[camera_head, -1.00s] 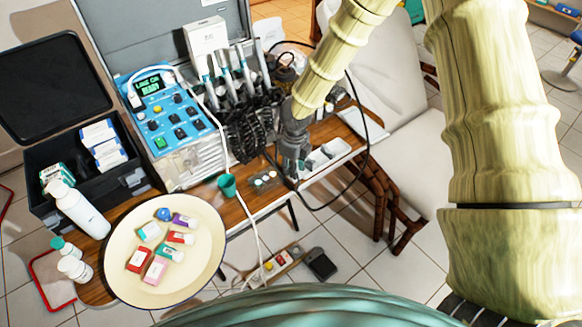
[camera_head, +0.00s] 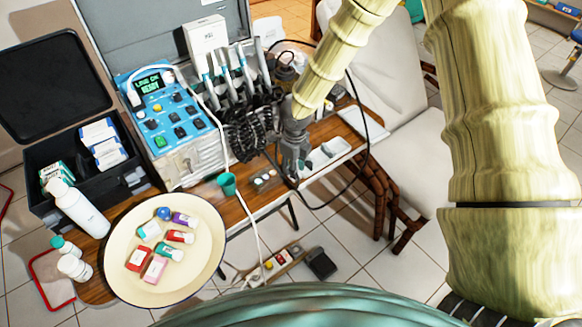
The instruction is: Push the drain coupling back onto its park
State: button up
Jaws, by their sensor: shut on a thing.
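My gripper (camera_head: 290,165) is at the right of the blue control unit, low over the wooden table. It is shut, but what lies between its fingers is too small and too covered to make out. The drain coupling and its park cannot be told apart with certainty; my gripper and wrist cover that spot. A black cable (camera_head: 366,118) loops from behind my wrist out to the right and down below the table edge. Black coiled hoses (camera_head: 247,138) hang just left of my gripper.
The blue control unit (camera_head: 165,115) stands at the left, with several handpieces (camera_head: 228,75) beside it. A green cup (camera_head: 227,184) stands near the table's front edge. White trays (camera_head: 333,148) lie right of my gripper. A round cream tray (camera_head: 200,255) holds small bottles and boxes.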

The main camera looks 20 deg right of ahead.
jog(key=shift+f, duration=0.2)
jog(key=o, duration=1.1)
jog(key=shift+r, duration=0.1)
jog(key=r, duration=1.1)
jog(key=shift+s+r, duration=0.25)
jog(key=shift+r, duration=0.15)
